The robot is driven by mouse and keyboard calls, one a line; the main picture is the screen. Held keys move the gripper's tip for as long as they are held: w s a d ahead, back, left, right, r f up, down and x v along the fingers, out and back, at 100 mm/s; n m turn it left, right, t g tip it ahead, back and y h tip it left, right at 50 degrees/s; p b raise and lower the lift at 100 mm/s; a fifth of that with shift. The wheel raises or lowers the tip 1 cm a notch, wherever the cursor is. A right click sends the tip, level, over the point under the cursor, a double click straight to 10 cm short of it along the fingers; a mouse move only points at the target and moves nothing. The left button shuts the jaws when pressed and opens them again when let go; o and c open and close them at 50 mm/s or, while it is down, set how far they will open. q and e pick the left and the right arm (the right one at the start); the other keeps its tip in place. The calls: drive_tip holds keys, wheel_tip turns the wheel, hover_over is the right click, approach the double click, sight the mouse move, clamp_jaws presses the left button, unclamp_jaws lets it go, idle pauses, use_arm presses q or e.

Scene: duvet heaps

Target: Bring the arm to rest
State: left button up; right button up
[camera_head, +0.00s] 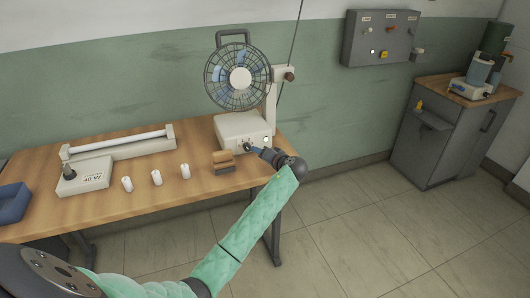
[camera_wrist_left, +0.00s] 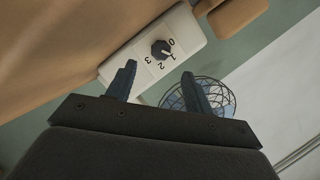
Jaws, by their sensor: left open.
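My left arm reaches from the bottom left across the head view, clad in quilted green. Its gripper (camera_head: 252,149) is at the front face of the white fan base (camera_head: 236,127), by the table's right end. In the left wrist view the two dark fingers (camera_wrist_left: 162,88) stand apart with nothing between them. Beyond them is the fan's dark knob (camera_wrist_left: 161,49), marked with numbers 0 to 3, on the white base; the fingers look clear of it. My right gripper is not in view.
The fan (camera_head: 238,78) stands on the wooden table (camera_head: 130,205). A grey cabinet (camera_head: 430,150) stands right; the floor between is clear.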

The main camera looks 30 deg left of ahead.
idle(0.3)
use_arm(q)
drive_tip(key=shift+d+f+m+h, duration=0.35)
drive_tip(key=shift+d+m+h, duration=0.25)
drive_tip(key=shift+h, duration=0.1)
drive_tip(key=s+d+r+m+t+h, duration=0.1)
drive_tip(key=d+r+m+t+h, duration=0.15)
drive_tip(key=d+h, duration=0.4)
drive_tip(key=s+d+f+m+h, duration=0.2)
drive_tip(key=s+d+f+h, duration=0.35)
drive_tip(key=s+d, duration=0.8)
drive_tip(key=s+d+f+g, duration=0.2)
drive_tip(key=s+f, duration=0.4)
drive_tip(key=s, duration=0.6)
drive_tip(key=s+d+f+g+h, duration=0.1)
drive_tip(key=s+d+f+g, duration=0.1)
drive_tip(key=s+f, duration=0.5)
drive_tip(key=s+d+f+g, duration=0.3)
drive_tip(key=s+f, duration=0.4)
drive_tip(key=s, duration=1)
drive_tip(key=shift+s+d+f, duration=0.25)
drive_tip(key=shift+s+d, duration=0.15)
drive_tip(key=shift+d, duration=0.05)
drive_tip(key=shift+n, duration=0.25)
